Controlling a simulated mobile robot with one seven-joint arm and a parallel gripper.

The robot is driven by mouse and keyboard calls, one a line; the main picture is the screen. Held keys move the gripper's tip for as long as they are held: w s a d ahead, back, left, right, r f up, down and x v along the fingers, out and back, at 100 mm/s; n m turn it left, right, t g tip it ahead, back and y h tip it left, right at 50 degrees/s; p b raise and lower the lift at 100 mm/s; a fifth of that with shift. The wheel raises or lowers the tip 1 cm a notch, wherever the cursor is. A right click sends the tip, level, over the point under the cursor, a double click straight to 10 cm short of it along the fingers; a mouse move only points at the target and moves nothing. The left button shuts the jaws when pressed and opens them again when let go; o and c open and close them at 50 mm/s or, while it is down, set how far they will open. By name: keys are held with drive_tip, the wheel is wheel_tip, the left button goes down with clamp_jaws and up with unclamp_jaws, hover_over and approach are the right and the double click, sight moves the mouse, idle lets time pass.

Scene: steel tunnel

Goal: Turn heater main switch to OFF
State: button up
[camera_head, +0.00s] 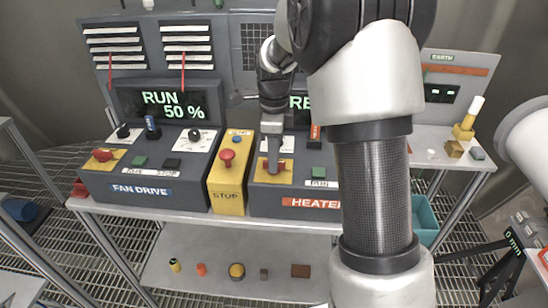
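The heater panel is the dark grey sloped console (258,203) right of centre, with an orange HEATER label (311,202). Its main switch appears to be the red handle (273,168) on a yellow plate at the panel's left. My gripper (273,158) points down over this handle, with its fingertips at or just above it. I cannot tell whether they touch it, or whether the fingers are open or shut. The fingers partly cover the handle, so its position is unclear. My arm hides the right part of the panel and most of its display.
Left stands the FAN DRIVE console (190,193) with its own red switch (103,155) and a display reading RUN 50 %. A yellow STOP box (228,200) with a red button (227,156) stands close left of my gripper. A green button (318,172) lies to its right.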

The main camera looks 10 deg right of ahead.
drive_tip(key=shift+f, duration=0.25)
clamp_jaws()
